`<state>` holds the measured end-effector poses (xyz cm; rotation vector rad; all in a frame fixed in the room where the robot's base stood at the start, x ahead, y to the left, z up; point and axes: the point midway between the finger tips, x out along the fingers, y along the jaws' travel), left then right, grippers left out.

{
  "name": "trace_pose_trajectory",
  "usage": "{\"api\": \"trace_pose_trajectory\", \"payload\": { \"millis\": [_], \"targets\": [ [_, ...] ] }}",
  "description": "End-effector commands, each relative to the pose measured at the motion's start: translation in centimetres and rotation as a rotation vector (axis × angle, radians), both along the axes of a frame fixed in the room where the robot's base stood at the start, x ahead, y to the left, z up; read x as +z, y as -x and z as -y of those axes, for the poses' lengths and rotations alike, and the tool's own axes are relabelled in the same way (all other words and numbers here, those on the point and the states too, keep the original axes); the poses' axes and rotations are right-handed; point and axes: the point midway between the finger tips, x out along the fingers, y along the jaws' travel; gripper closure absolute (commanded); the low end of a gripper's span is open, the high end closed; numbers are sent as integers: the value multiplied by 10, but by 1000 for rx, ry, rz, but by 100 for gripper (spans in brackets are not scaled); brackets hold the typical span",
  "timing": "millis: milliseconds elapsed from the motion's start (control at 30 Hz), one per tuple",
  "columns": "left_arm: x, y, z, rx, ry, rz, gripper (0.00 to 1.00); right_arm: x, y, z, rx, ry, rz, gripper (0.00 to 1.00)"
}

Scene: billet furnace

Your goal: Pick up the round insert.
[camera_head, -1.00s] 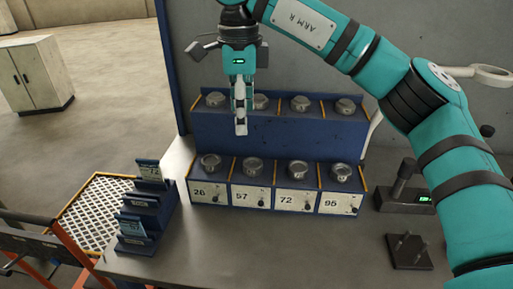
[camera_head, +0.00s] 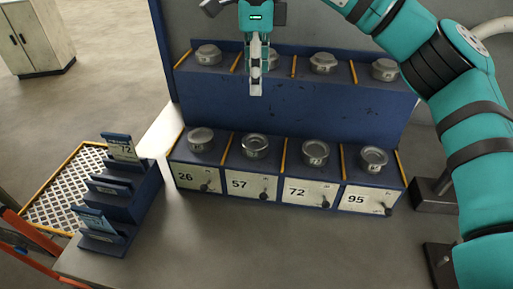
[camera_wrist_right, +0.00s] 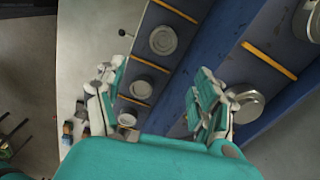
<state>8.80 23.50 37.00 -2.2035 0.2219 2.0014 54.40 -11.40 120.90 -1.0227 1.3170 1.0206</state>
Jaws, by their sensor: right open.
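Several round metal inserts sit in two rows on a blue rack (camera_head: 330,112). The lower row has inserts above labels 26 (camera_head: 200,138), 57 (camera_head: 254,146), 72 (camera_head: 315,152) and 95 (camera_head: 373,158). The upper row has more, including one at the left (camera_head: 208,55), one partly hidden behind my gripper, and one right of it (camera_head: 323,63). My right gripper (camera_head: 256,88) points down, empty, in front of the upper row. In the right wrist view its fingers (camera_wrist_right: 155,98) are spread apart, with lower-row inserts (camera_wrist_right: 163,40) visible farther off between them. My left gripper is out of view.
A blue stepped card holder (camera_head: 125,205) with a card marked 72 (camera_head: 122,148) stands left of the rack. A grated tray (camera_head: 65,190) lies beyond it. A dark fixture (camera_head: 430,200) stands at the right, partly behind my arm. The grey table front (camera_head: 270,245) is clear.

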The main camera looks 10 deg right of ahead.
Motion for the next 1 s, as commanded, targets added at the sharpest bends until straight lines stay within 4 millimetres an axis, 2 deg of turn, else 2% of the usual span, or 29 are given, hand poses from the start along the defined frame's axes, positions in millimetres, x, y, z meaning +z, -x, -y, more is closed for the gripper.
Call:
{"api": "trace_pose_trajectory", "payload": {
  "millis": [200, 600, 833, 1000],
  "targets": [
    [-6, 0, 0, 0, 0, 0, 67, -31, 0, 0, 2, -1, -6, 30],
    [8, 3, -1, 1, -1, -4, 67, -109, 0, 0, -1, 0, -4, 30],
    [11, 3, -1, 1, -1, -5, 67, -127, -1, 0, 0, 0, -1, 30],
    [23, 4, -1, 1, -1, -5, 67, -147, -3, -3, -1, 1, -7, 30]
  ]
}}
